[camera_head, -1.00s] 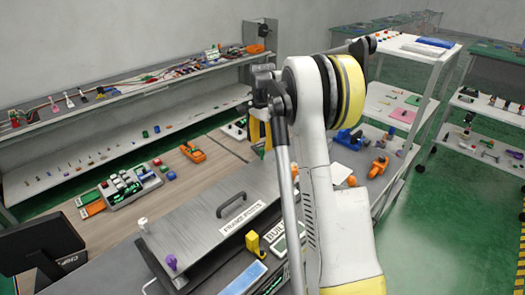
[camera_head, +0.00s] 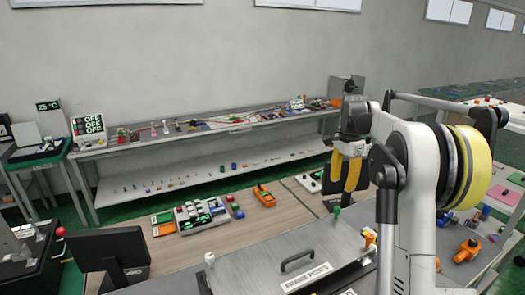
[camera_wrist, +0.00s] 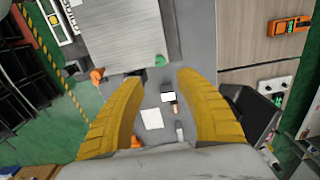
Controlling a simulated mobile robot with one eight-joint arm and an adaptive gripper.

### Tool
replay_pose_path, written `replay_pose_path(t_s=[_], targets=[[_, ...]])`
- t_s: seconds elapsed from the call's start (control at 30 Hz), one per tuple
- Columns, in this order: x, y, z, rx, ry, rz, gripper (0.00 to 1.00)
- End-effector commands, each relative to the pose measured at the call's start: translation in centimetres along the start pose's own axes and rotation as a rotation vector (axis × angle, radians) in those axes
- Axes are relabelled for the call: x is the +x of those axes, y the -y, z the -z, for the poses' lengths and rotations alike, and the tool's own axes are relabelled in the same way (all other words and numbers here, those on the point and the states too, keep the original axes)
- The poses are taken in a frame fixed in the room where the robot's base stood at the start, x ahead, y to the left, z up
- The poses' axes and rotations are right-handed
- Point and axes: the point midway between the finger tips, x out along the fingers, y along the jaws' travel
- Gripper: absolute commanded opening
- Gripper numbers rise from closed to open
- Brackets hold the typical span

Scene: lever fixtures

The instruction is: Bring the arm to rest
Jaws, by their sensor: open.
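My arm (camera_head: 423,185) rises at the right of the head view, folded, with its white links and yellow-black joint. My gripper (camera_head: 343,186) hangs from its end with yellow fingers pointing down over the workbench. The fingers are apart with nothing between them. In the wrist view my gripper (camera_wrist: 160,77) also shows both yellow fingers spread wide. Below them are the grey bench surface, a white card (camera_wrist: 152,119) and a small green object (camera_wrist: 160,61), all apart from the fingers.
A grey lid with a dark handle (camera_head: 297,259) lies on the near bench. A tray of parts (camera_head: 200,213) and an orange device (camera_head: 264,195) lie on the wooden top. A long shelf (camera_head: 230,127) runs along the wall. A black monitor (camera_head: 112,250) stands at the lower left.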

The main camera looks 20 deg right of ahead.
Motion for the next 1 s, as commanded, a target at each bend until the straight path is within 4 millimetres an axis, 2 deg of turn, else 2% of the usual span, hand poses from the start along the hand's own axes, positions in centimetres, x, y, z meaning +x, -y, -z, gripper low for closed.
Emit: replay_pose_path(t_s=[0.13, 0.23, 0.37, 0.57, 0.77, 1.0], targets=[[-0.1, -0.1, -0.7, -0.022, -0.005, 0.007, 0.42], [-0.4, -0.5, -2.8, -0.091, -0.021, 0.031, 0.42], [-0.8, -1.8, -7.6, -0.251, -0.063, 0.086, 0.42], [-0.1, -5.6, -15.7, -0.538, -0.148, 0.181, 0.42], [2.8, -10.9, -22.8, -0.819, -0.244, 0.27, 0.42], [9.4, -17.8, -29.6, -1.14, -0.377, 0.37, 0.42]])
